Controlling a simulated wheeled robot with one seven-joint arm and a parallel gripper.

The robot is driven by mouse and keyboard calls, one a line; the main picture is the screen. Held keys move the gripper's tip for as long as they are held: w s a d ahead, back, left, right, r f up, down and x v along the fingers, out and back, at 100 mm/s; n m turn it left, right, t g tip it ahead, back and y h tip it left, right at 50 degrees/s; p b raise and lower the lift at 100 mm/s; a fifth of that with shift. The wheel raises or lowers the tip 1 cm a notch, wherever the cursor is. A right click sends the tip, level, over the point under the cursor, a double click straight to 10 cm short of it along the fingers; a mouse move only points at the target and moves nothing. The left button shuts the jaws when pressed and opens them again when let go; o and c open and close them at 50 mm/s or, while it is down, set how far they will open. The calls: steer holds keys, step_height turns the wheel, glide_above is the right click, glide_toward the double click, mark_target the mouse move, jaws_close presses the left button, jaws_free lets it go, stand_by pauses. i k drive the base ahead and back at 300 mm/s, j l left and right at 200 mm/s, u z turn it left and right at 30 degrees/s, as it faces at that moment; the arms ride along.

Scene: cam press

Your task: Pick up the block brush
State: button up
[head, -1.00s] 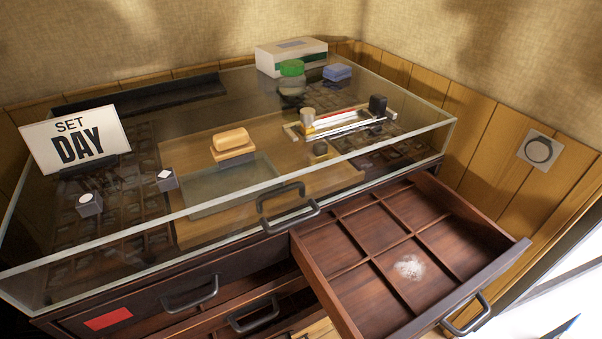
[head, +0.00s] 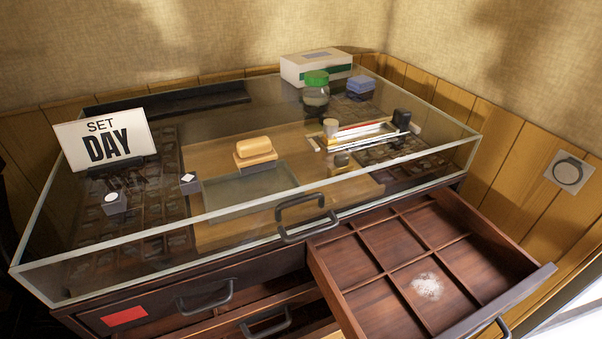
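A tan, rounded block (head: 255,147), which looks like the block brush, sits near the middle of the glass-topped case (head: 216,103). It has a paler lower layer, and its bristles cannot be made out. Nothing touches it. My gripper is not in view.
A "SET DAY" sign (head: 106,139) and two small dark blocks (head: 114,203) are on the left. A green-lidded jar (head: 316,88), white box (head: 317,67), blue block (head: 361,86) and tray of tools (head: 362,133) are farther right. An open drawer (head: 345,275) with white powder (head: 427,287) juts out front.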

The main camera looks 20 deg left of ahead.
mark_target(256, 154)
steer(key=i+u, duration=0.1)
steer(key=i, duration=0.5)
steer(key=i+l, duration=0.2)
steer(key=i, duration=0.35)
steer(key=i+j+u, duration=0.05)
